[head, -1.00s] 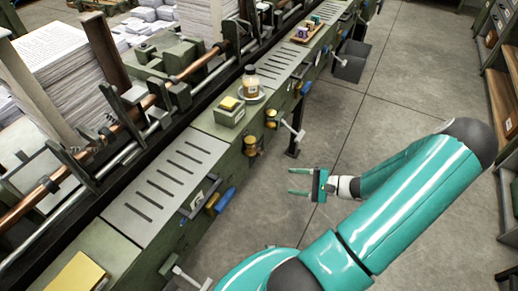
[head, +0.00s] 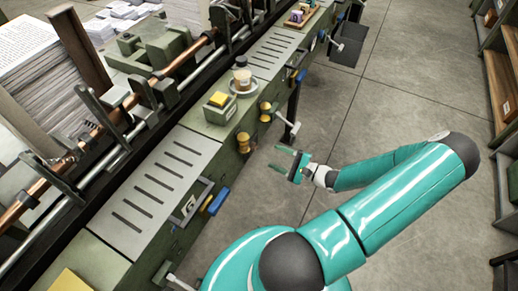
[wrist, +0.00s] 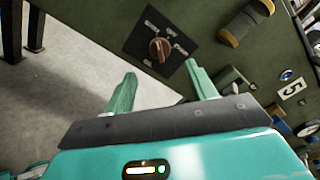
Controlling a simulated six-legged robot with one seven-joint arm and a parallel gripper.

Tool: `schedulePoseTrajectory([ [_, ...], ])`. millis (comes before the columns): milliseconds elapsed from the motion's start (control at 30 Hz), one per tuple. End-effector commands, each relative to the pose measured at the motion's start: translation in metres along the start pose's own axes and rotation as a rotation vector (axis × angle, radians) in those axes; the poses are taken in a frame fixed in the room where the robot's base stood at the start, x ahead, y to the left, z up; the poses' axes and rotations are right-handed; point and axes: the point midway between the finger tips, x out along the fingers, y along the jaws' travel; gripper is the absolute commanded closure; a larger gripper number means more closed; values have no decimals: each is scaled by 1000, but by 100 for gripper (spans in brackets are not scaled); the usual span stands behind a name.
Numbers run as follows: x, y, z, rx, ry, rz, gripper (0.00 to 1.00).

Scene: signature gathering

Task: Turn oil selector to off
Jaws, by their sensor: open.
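The oil selector appears to be the brown rotary knob (wrist: 159,49) on a dark square plate (wrist: 135,40) in the wrist view. Small white labels ring the knob, too small to read surely, so its setting is unclear. The plate is on the green side panel of the machine. My gripper (wrist: 160,76) is open and empty, with the knob showing between and beyond its two fingertips, apart from them. In the head view my gripper (head: 279,160) is out from the machine's side; I cannot make out the knob there.
In the head view, a T-shaped lever (head: 287,121) and a blue handle (head: 219,201) jut from the machine's side. Open floor (head: 400,95) lies to the right.

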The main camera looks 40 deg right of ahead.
Motion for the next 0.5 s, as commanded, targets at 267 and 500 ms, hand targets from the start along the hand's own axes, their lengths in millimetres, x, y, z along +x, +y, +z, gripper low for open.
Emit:
schedulePoseTrajectory([
  [267,57,0,0,1,-6,2,44],
  [500,80,-1,-2,0,-4,3,44],
])
